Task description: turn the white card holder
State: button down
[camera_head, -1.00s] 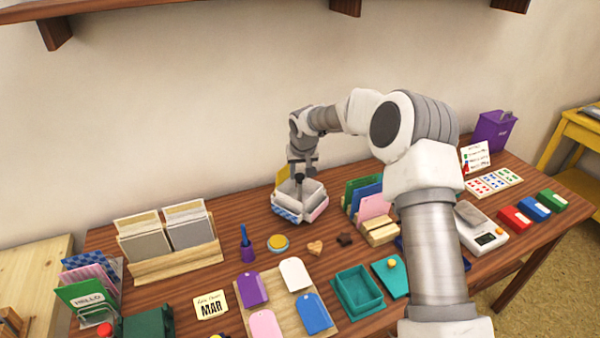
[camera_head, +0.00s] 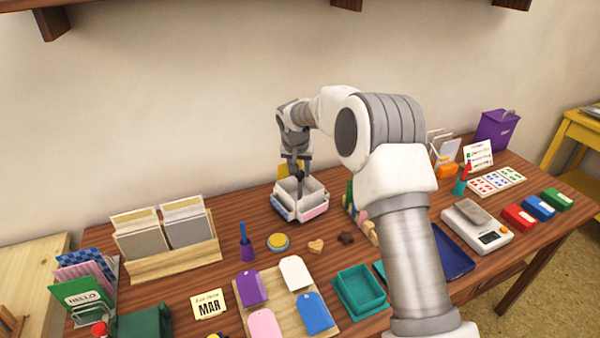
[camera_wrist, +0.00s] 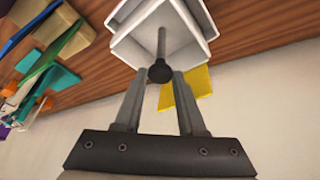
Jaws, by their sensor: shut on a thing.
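The white card holder (camera_head: 285,207) stands near the back middle of the table, with open compartments around a centre post. A pink panel shows at its front right. In the wrist view the holder (camera_wrist: 203,28) shows its white walls, and a dark knob (camera_wrist: 160,72) tops the grey post. My gripper (camera_head: 300,176) is above the holder's centre. In the wrist view its fingers (camera_wrist: 160,78) are closed in around the knob. A yellow card (camera_wrist: 187,95) sticks out at the holder's back side. The exact contact on the knob is partly hidden.
A wooden card rack (camera_head: 175,257) stands to the left. Upright coloured cards right of the holder are largely hidden by my arm. The wall is close behind.

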jog(key=shift+a+m+h, duration=0.15)
jog(key=shift+m+h, duration=0.25)
jog(key=shift+m, duration=0.9)
jog(key=c, duration=0.5)
grip_release()
jog(key=p+v, duration=0.1)
jog(key=v, duration=1.6)
jog(key=shift+a+r+p, duration=0.25)
jog(key=shift+p, duration=0.05)
jog(key=shift+w, duration=0.1)
